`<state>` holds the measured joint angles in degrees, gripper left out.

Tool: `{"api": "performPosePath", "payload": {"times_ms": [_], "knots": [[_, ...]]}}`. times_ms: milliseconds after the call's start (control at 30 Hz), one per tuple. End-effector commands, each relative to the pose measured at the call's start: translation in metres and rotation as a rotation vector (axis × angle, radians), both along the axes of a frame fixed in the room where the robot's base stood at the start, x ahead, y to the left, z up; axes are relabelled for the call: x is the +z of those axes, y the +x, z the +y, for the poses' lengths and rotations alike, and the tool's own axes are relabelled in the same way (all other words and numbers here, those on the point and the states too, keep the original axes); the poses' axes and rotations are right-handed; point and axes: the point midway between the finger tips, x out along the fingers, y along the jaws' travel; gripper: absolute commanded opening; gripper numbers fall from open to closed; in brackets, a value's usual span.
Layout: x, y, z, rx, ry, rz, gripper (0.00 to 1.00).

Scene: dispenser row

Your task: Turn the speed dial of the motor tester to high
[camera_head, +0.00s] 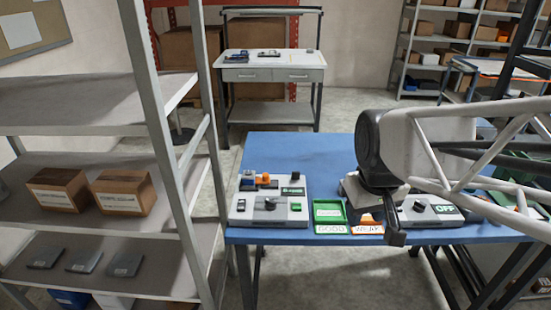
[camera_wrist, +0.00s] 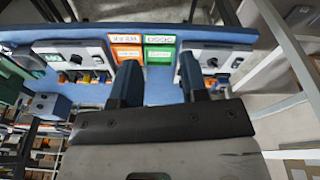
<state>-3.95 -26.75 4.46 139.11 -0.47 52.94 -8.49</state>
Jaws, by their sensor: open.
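Two grey tester boxes stand on the blue table. The left box (camera_head: 285,213) has a black dial (camera_head: 270,203), small coloured parts at its back and a dark green display too small to read. The right box (camera_head: 440,216) has a dark dial (camera_head: 419,206) and a display reading OFF (camera_head: 446,209); my arm partly covers it. I cannot tell which is the motor tester. My gripper (camera_head: 395,237) is over the table's front, between the boxes, close to the orange tray. In the wrist view my gripper (camera_wrist: 159,78) is open and empty, both fingers apart.
A green tray (camera_head: 329,212) labelled GOOD and an orange tray (camera_head: 366,229) labelled WEAK sit between the boxes. A metal shelf (camera_head: 100,233) with cartons stands close at left. A workbench (camera_head: 272,66) stands behind. The table's back left is clear.

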Motion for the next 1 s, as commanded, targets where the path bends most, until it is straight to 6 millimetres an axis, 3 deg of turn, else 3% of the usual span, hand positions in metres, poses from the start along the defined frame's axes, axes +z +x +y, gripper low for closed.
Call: {"api": "performPosePath", "payload": {"times_ms": [533,1000], "knots": [[-0.019,0.104,0.057,0.313,-0.036,0.067,0.40],[-0.059,0.186,0.122,0.580,-0.061,0.120,0.40]]}}
